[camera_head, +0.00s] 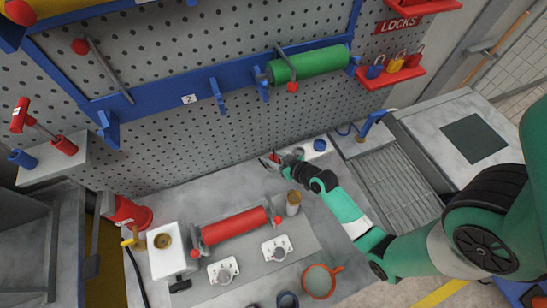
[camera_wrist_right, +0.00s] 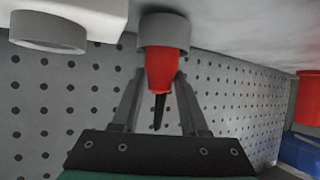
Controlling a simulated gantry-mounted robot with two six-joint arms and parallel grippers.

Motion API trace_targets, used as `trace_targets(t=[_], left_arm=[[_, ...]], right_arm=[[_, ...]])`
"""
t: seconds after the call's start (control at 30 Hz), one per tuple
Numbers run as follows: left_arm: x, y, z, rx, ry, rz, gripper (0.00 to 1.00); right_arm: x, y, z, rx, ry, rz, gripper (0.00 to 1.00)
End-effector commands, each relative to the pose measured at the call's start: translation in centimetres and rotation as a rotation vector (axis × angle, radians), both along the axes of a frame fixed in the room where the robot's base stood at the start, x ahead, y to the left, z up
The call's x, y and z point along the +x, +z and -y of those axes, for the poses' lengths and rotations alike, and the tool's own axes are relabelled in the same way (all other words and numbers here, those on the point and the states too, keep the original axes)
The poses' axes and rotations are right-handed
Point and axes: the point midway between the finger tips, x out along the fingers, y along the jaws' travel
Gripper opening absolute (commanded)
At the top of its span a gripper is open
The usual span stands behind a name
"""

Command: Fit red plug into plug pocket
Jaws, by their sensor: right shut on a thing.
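The red plug (camera_wrist_right: 161,68) is between the fingers of my right gripper (camera_wrist_right: 160,82) in the right wrist view, with a dark thin tip toward the wrist. Its far end meets a grey ring (camera_wrist_right: 164,31); I cannot tell whether the ring is a pocket or part of the plug. A white block with another grey ring (camera_wrist_right: 48,32) is beside it. In the head view my right gripper (camera_head: 271,161) is at the back of the bench, left of the white block with a blue plug (camera_head: 319,145). The red plug is barely visible there. My left gripper is not in view.
A pegboard wall rises right behind the gripper. A red container (camera_head: 130,213) stands at left.

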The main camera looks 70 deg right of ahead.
Motion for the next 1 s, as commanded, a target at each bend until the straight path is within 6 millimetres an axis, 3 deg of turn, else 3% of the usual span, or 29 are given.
trace_targets(t=[0.17,0.2,0.37,0.7,0.87,1.0], left_arm=[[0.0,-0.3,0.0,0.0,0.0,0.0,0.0],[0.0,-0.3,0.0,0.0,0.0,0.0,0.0],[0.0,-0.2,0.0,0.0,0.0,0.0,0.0],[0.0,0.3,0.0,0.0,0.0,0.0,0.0],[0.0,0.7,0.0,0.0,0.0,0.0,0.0],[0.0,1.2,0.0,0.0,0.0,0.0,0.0]], right_arm=[[0.0,-0.4,0.0,0.0,0.0,0.0,0.0],[0.0,-0.3,0.0,0.0,0.0,0.0,0.47],[0.0,-0.2,0.0,0.0,0.0,0.0,0.74],[0.0,0.4,0.0,0.0,0.0,0.0,0.74],[-2.2,1.4,-0.9,0.001,-0.002,-0.002,0.74],[-5.0,3.1,-2.2,0.002,-0.003,-0.002,0.74]])
